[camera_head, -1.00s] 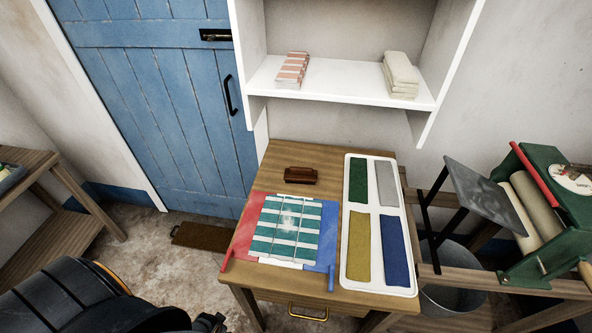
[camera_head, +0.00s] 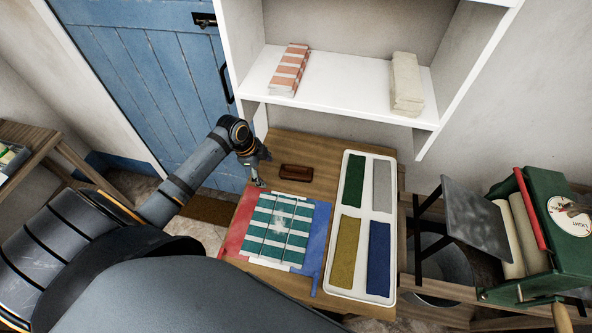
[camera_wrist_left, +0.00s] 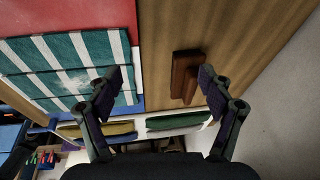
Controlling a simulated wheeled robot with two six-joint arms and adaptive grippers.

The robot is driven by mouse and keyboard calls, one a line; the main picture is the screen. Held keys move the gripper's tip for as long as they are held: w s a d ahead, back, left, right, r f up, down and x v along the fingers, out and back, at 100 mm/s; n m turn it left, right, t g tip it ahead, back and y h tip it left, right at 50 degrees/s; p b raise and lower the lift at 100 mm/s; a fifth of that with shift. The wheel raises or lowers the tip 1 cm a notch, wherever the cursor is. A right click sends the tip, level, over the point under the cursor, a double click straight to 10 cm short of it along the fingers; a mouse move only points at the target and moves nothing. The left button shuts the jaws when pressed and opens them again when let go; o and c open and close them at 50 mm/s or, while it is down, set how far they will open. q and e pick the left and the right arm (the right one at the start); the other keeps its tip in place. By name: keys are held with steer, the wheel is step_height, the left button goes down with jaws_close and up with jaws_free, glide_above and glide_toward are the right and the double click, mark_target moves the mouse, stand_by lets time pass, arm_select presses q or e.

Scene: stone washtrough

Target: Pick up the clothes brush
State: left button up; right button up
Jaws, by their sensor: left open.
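The clothes brush (camera_head: 296,173) is a small dark brown wooden block lying on the wooden table (camera_head: 330,146), behind the folded striped cloth. My left gripper (camera_head: 261,170) is just left of the brush in the head view, above the table, and apart from it. In the left wrist view, the brush (camera_wrist_left: 186,76) lies ahead between the spread fingertips of the left gripper (camera_wrist_left: 163,80), closer to the right finger. That gripper is open and empty. My right gripper is not in view.
A green-and-white striped cloth (camera_head: 280,232) lies on a red and blue board. A white tray (camera_head: 335,225) with several coloured cloths stands to the right. A white shelf (camera_head: 340,92) holds two folded cloths above the table's back. A green mangle (camera_head: 545,235) is at far right.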

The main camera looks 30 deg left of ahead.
mark_target(296, 167)
arm_select(q)
steer(key=w+d, duration=0.2)
steer(key=w+d+p, duration=0.1)
steer(key=w, duration=0.1)
steer(key=w+d, duration=0.2)
steer(key=w, duration=0.1)
steer(key=shift+d+f+p, duration=0.1)
steer(key=shift+d+p, duration=0.25)
steer(key=shift+p, duration=0.05)
steer(key=x, duration=0.4)
steer(key=shift+w+d+f+p, duration=0.3)
steer(key=shift+d+p, duration=0.05)
steer(key=shift+d, duration=0.05)
steer(key=shift+f, duration=0.25)
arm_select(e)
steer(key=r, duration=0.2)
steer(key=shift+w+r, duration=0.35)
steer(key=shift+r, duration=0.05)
